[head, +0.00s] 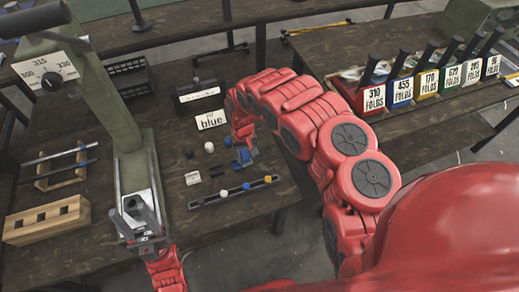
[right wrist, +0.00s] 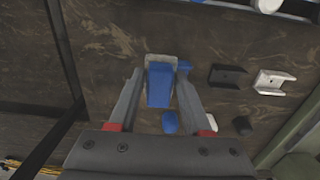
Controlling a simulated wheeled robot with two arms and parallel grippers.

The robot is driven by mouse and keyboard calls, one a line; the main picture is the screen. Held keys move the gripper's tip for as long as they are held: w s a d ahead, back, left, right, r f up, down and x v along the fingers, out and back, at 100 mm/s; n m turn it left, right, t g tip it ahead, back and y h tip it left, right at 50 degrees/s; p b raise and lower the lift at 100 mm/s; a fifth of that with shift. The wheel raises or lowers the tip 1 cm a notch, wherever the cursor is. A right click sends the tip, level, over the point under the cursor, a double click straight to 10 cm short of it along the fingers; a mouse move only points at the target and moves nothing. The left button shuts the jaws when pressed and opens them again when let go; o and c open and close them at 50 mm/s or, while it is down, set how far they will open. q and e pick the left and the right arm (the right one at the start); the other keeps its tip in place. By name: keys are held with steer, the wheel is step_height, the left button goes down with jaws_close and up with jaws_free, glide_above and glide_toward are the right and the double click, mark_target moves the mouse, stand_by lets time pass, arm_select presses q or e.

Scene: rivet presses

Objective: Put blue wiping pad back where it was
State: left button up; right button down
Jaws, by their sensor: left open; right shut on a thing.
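The blue wiping pad (right wrist: 159,86) is between the fingers of my right gripper (right wrist: 160,88) in the right wrist view, with a pale grey rim (right wrist: 160,59) showing around its far end. I cannot tell whether the pad touches the surface below. My left gripper (head: 140,216) is open and empty in front of the base of the green press (head: 118,105).
A dark rail (head: 205,200) with coloured knobs lies in front of the right gripper. Small black and white brackets (head: 192,178) and a white ball (head: 209,147) lie to its left. A wooden block (head: 46,220) is far left. Labelled bins (head: 374,100) stand on the right table.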

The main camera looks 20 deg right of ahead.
steer(key=w+d, duration=0.1)
steer(key=d, duration=0.1)
steer(key=w+d, duration=0.2)
steer(key=d, duration=0.1)
steer(key=shift+w+d+f, duration=0.3)
steer(key=shift+w+f, duration=0.05)
steer(key=shift+w+d+b, duration=0.2)
steer(key=shift+d+b, duration=0.1)
steer(key=shift+d, duration=0.25)
steer(key=shift+f+b, duration=0.4)
steer(key=shift+f, duration=1.3)
steer(key=shift+f, duration=0.1)
steer(key=shift+c, duration=1.7)
jaws_free()
